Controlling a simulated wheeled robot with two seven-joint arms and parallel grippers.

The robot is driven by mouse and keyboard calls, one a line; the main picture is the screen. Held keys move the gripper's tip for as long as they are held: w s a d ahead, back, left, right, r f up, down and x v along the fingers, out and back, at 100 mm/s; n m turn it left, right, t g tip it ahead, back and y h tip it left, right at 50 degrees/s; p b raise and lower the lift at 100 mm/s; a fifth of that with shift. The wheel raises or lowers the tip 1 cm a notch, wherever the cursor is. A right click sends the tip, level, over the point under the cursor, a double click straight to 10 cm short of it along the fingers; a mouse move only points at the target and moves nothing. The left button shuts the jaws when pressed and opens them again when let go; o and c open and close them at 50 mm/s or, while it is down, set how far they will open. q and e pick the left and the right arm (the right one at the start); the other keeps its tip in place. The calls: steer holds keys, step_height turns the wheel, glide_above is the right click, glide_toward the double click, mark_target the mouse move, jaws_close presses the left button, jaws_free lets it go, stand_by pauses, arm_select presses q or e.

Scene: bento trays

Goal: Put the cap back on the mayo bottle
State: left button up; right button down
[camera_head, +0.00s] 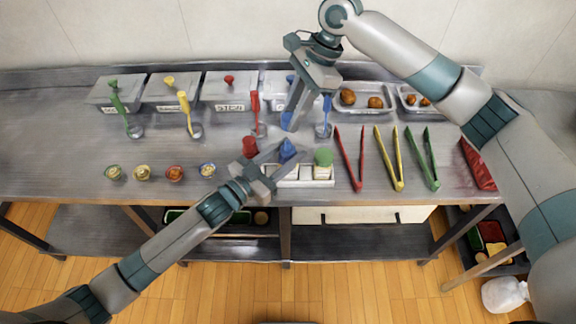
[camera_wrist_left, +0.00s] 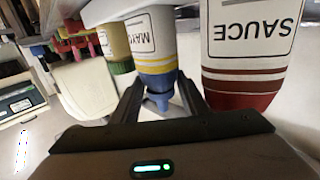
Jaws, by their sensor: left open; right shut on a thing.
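The mayo bottle (camera_wrist_left: 152,45) stands upright, shown upside down in the left wrist view, with its blue pointed nozzle (camera_wrist_left: 160,98) bare. In the head view the blue nozzle (camera_head: 287,148) sits between the red-capped and green-capped bottles. My left gripper (camera_head: 283,162) is open, its fingers (camera_wrist_left: 160,100) on either side of the mayo bottle's blue top. My right gripper (camera_head: 288,124) points down above and behind the bottle, shut on a small blue thing (camera_head: 286,118), apparently the cap, mostly hidden by the fingers.
The red-capped sauce bottle (camera_wrist_left: 245,45) and the green-capped bottle (camera_head: 323,160) stand close on either side. Red, yellow and green tongs (camera_head: 420,160) lie to the right. Ladles and lidded containers (camera_head: 225,92) line the back. Several small bowls (camera_head: 175,174) are at left.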

mark_target(288, 142)
arm_select(q)
steer(key=shift+c, duration=0.2)
jaws_close()
arm_select(e)
steer(key=shift+f, duration=2.45)
steer(key=shift+f, duration=0.2)
steer(key=shift+f, duration=0.7)
steer(key=shift+f, duration=0.55)
